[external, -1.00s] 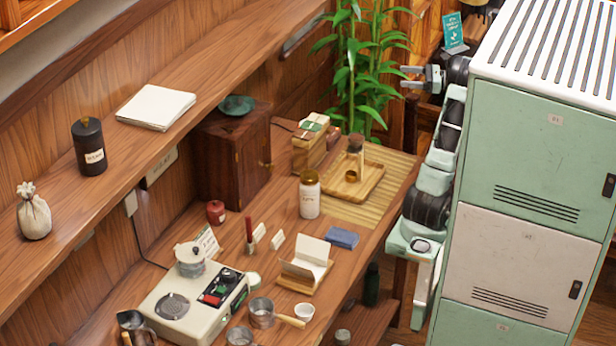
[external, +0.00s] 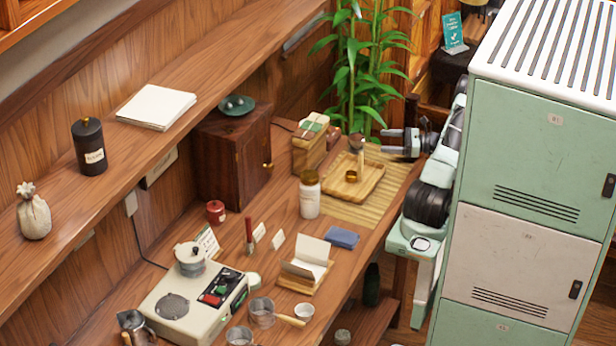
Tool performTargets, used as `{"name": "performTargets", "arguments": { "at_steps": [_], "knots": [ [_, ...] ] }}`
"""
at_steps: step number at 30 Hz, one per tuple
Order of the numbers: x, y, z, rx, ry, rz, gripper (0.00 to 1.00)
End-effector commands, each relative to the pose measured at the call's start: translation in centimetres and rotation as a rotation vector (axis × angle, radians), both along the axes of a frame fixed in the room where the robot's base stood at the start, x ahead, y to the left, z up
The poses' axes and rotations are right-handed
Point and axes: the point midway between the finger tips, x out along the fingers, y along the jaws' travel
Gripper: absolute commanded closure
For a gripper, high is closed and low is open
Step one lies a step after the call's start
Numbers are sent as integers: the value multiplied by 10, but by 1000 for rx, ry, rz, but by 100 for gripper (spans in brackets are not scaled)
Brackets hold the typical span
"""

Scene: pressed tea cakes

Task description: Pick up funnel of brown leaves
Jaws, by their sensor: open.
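A small brown-topped piece (external: 356,141), which looks like the funnel of brown leaves, sits at the top of a thin pale upright stand on the wooden tray (external: 372,186). Its contents are too small to make out. A small brass-coloured cup (external: 352,177) is low on the tray beside the stand. My gripper (external: 384,141) is open and empty, its two fingers pointing left. In the picture it is just right of the brown-topped piece, at about the same height, with a small gap between them.
The tray lies on a slatted bamboo mat (external: 388,211). A wrapped wooden box (external: 309,148) stands left of it, and a white jar with a brown lid (external: 309,197) in front. A tall green plant (external: 352,70) rises behind. The mat's right side is clear.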

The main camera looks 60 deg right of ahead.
Motion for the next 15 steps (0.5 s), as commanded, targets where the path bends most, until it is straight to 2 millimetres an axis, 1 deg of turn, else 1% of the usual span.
{"name": "performTargets", "arguments": {
  "at_steps": [1,3,9,12,15],
  "knots": [
    [11,5,1,3,0,3,24],
    [25,10,1,2,1,2,24],
    [59,23,1,3,0,2,24],
    [69,27,1,2,1,1,24],
    [74,29,0,2,1,0,24]
  ]
}}
